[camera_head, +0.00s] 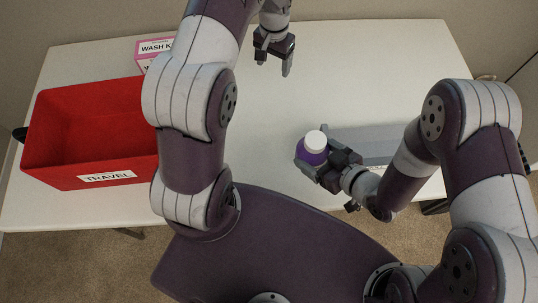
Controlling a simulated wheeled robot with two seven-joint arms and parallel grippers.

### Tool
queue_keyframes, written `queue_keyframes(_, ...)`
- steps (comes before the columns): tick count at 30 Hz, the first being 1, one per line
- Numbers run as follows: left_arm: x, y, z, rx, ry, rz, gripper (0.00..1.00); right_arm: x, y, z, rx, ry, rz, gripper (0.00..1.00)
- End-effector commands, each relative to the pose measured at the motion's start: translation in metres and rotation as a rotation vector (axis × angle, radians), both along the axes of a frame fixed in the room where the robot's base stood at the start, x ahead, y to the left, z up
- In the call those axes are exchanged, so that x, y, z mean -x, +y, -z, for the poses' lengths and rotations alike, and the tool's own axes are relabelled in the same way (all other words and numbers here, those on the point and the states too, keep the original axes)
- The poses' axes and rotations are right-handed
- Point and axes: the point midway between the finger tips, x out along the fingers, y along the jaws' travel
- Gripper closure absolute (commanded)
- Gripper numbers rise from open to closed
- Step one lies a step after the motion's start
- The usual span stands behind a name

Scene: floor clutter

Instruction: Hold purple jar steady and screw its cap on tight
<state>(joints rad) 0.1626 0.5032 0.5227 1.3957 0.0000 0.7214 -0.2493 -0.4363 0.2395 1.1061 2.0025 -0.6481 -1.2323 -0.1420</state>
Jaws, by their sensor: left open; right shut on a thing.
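The purple jar (309,155) stands upright on the white table, right of centre in the head view. A white cap (315,140) sits on top of it; I cannot tell how tightly it is seated. My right gripper (326,168) is shut on the purple jar from its lower right side and hides part of its body. My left gripper (274,60) is open and empty, near the back of the table, above and left of the jar and apart from it.
A red bin (110,180) labelled TRAVEL stands at the left of the white table (370,70). A pink-and-white box (152,47) labelled WASH is behind it. A grey block-like thing (375,145) lies right of the jar, partly hidden by my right arm. The back right is clear.

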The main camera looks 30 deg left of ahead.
Motion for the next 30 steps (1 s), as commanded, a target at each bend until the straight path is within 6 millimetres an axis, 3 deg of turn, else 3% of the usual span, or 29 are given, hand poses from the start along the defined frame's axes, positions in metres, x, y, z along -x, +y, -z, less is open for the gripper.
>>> queue_keyframes(5, 0.000, 0.000, 0.000, 0.000, -0.001, -0.001, 0.27, 0.000, 0.005, 0.003, 0.000, 0.000, -0.002, 1.00)
queue_keyframes(18, 0.000, 0.000, 0.002, 0.000, -0.001, -0.001, 0.27, 0.005, 0.097, 0.059, 0.000, 0.001, -0.002, 1.00)
queue_keyframes(21, 0.000, 0.000, 0.002, 0.000, -0.001, -0.001, 0.27, 0.005, 0.110, 0.066, 0.001, 0.000, 0.000, 1.00)
queue_keyframes(30, 0.000, 0.000, 0.002, 0.000, -0.001, -0.001, 0.27, 0.004, 0.117, 0.070, -0.001, 0.001, 0.004, 1.00)
